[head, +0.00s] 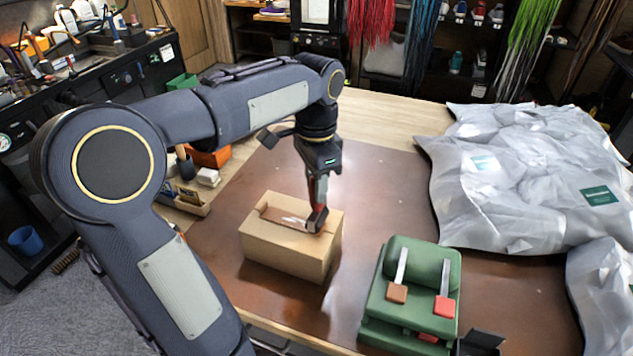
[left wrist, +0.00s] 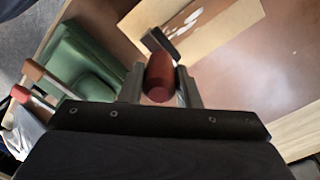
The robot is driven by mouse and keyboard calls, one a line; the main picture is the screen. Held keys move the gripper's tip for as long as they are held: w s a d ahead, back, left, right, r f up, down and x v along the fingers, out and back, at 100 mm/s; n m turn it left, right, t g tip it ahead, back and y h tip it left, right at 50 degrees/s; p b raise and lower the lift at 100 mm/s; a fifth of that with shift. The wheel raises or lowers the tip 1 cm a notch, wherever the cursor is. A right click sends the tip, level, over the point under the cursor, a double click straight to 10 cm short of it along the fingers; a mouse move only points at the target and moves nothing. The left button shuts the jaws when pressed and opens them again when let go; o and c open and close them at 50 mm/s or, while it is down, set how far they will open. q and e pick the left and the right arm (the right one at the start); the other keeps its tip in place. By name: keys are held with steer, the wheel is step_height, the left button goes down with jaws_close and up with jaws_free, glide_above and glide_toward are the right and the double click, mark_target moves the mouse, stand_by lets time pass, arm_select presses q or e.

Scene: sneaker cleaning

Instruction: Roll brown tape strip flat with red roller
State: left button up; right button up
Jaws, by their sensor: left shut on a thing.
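My left gripper (head: 318,178) is shut on the red roller (head: 317,205) and holds it with its head down at the right part of the box top. In the left wrist view the roller's red handle (left wrist: 160,78) sits between the two fingers. The brown tape strip (head: 280,214) lies along the top of the cardboard box (head: 285,252) and has whitish marks; it also shows in the left wrist view (left wrist: 188,18). I cannot tell whether the roller head touches the strip. A dark part at the bottom edge may be my right gripper (head: 480,343); its jaws are unclear.
A green stand (head: 412,290) with a brown-tipped and a red-tipped tool stands right of the box. Silver crumpled bags (head: 530,170) cover the table's right side. A small tray (head: 186,200) stands at the left edge. The brown mat (head: 385,190) is clear behind the box.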

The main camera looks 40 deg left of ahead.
arm_select(q)
steer(key=shift+f+b, duration=0.45)
steer(key=shift+f, duration=0.3)
stand_by(0.7)
steer(key=shift+s+a, duration=0.1)
stand_by(0.4)
steer(key=s+a+p, duration=0.1)
steer(key=s+a, duration=0.1)
steer(key=a, duration=0.5)
stand_by(1.0)
steer(key=shift+a, duration=0.2)
steer(key=shift+w+d+p, duration=0.2)
steer(key=shift+d+p, duration=0.1)
steer(key=shift+d, duration=0.45)
steer(key=shift+w+d+p, duration=0.15)
steer(key=shift+d+p, duration=0.1)
steer(key=shift+d, duration=0.45)
steer(key=shift+d, duration=0.1)
